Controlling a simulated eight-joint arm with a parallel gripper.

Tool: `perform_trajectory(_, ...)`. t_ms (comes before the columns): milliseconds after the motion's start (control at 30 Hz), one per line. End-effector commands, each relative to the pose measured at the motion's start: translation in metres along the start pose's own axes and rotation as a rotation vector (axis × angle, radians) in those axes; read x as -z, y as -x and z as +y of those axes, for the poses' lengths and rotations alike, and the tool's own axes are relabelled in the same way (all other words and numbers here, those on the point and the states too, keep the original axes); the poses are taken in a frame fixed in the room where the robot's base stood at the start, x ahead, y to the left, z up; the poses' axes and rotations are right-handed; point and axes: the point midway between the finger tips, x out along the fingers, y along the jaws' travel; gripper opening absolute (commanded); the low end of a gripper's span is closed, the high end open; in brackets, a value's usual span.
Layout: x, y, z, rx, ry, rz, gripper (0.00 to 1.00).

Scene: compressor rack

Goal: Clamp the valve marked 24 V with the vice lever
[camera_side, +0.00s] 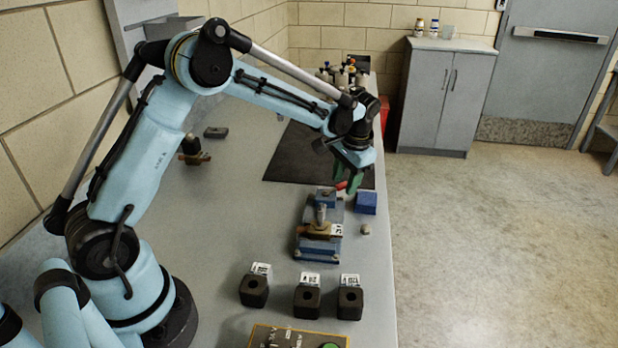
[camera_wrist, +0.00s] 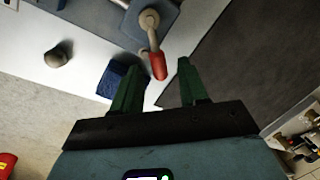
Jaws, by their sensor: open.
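The vice (camera_side: 318,250) is a blue-grey block on the bench, with a brass valve (camera_side: 316,231) seated in it. A small white tag (camera_side: 337,229) is beside the valve; its marking is too small to read. The vice lever has a red handle (camera_wrist: 158,66), also visible in the side view (camera_side: 341,186). My gripper (camera_wrist: 157,80) has green fingers and is open and empty. It is at the lever end of the vice in the side view (camera_side: 350,183). In the wrist view the red handle's tip is near the gap between the fingertips; contact cannot be told.
A blue block (camera_side: 366,203) and a small pale knob (camera_side: 365,230) are right of the vice. Three black sockets with white tags (camera_side: 307,300) stand in front. Another brass-and-black valve (camera_side: 193,151) stands left. A dark mat (camera_side: 297,155) lies behind the vice.

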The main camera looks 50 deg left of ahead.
Motion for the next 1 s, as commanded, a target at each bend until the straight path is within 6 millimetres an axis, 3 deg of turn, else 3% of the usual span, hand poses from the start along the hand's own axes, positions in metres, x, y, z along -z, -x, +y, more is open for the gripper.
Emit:
perform_trajectory(67,0.0,0.0,0.0,0.0,0.0,0.0,0.42)
perform_trajectory(333,0.0,0.0,0.0,0.0,0.0,0.0,0.0)
perform_trajectory(667,0.0,0.001,0.002,0.0,-0.026,0.005,0.0)
perform_trajectory(1000,-0.003,0.003,0.012,0.0,-0.217,0.043,0.0)
